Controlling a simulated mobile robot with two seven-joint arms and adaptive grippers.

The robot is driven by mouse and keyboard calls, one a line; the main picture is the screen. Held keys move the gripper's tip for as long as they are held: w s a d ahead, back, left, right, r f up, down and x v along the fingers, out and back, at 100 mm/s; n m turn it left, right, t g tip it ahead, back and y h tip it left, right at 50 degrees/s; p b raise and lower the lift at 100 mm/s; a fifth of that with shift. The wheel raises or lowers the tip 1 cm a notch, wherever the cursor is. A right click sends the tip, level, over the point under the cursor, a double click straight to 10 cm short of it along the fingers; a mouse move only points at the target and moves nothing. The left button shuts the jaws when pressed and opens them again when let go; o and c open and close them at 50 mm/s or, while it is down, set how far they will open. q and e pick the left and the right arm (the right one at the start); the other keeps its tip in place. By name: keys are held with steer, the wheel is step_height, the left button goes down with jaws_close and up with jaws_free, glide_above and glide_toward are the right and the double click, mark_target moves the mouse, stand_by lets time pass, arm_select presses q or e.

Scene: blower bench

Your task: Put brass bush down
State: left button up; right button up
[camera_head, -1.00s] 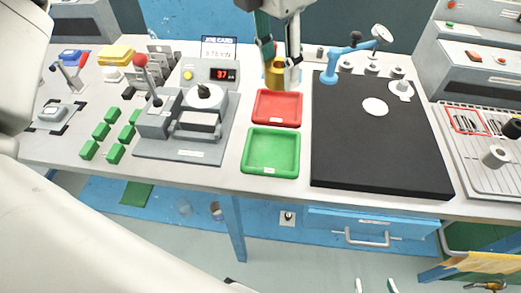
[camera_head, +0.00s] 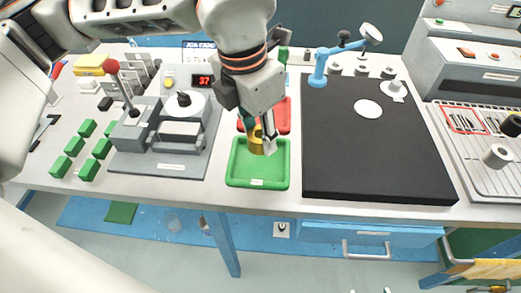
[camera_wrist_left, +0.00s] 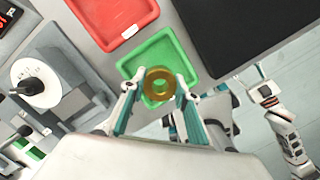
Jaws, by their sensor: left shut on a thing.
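The brass bush (camera_head: 255,139) is a gold ring-shaped part, held between the fingertips of my left gripper (camera_head: 262,140). In the left wrist view the bush (camera_wrist_left: 159,74) shows its round hole, with a finger of my left gripper (camera_wrist_left: 159,90) on each side. The gripper is shut on it over the green tray (camera_head: 242,184). I cannot tell the exact height of the bush above the tray. My left gripper partly hides the red tray (camera_head: 283,118) behind. The tips of my right gripper (camera_head: 370,291) show apart at the bottom edge, with nothing visible between them.
A grey fixture with a red-knobbed lever (camera_head: 113,67) and several green blocks (camera_head: 75,146) stand to the left. A black mat (camera_head: 365,165) with a blue gauge stand (camera_head: 319,70) lies to the right. The bench's front edge runs just before the green tray.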

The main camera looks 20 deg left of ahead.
mark_target(261, 162)
arm_select(q)
step_height(261, 162, down, 6)
steer(key=shift+r+b, duration=0.25)
steer(key=shift+b, duration=0.4)
steer(key=shift+f, duration=0.1)
steer(key=o, duration=1.3)
steer(key=shift+c, duration=0.2)
steer(key=shift+o, duration=0.2)
arm_select(e)
steer(key=shift+a+f, duration=0.15)
